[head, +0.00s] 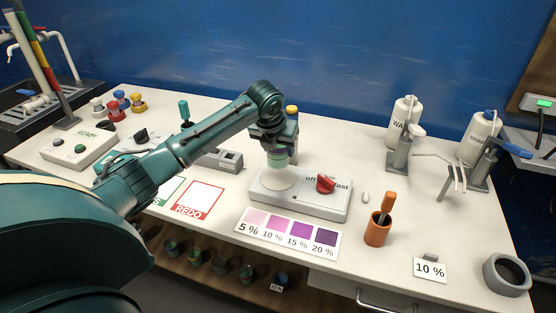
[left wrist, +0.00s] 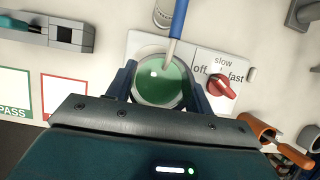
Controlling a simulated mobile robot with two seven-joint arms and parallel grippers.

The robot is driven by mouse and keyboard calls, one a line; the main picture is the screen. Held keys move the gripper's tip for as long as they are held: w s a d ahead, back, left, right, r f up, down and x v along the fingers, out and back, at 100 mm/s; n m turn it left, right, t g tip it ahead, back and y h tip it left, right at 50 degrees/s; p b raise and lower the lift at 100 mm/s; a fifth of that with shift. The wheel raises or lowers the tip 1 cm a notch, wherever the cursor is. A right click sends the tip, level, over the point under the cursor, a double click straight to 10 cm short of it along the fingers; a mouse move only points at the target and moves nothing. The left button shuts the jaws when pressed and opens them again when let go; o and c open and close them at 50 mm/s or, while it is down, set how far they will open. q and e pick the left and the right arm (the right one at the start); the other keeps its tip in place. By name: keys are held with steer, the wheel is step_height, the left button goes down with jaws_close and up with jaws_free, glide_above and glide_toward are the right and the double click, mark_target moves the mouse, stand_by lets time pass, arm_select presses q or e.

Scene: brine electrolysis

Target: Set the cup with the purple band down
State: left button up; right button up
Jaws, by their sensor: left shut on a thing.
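My left gripper (head: 277,146) is shut on a cup (head: 277,160) over the round plate of the white stirrer (head: 325,204). In the left wrist view the cup (left wrist: 158,88) sits between the two fingers and holds green liquid. No purple band shows on its visible part. The cup looks upright; I cannot tell whether its base touches the plate. A rod with a blue handle (left wrist: 179,18) reaches over the cup's rim in the left wrist view. My right gripper is not in view.
The red knob (head: 326,184) is right of the plate. A purple colour chart (head: 289,233) lies in front, an orange holder (head: 377,230) to the right, a red-framed REDO card (head: 198,198) to the left. Several cups (head: 220,265) stand on the lower shelf.

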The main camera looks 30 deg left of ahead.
mark_target(278, 161)
arm_select(q)
steer(key=shift+f, duration=2.5)
steer(key=o, duration=1.2)
steer(key=v, duration=1.2)
steer(key=shift+d+b, duration=0.1)
steer(key=shift+b, duration=0.2)
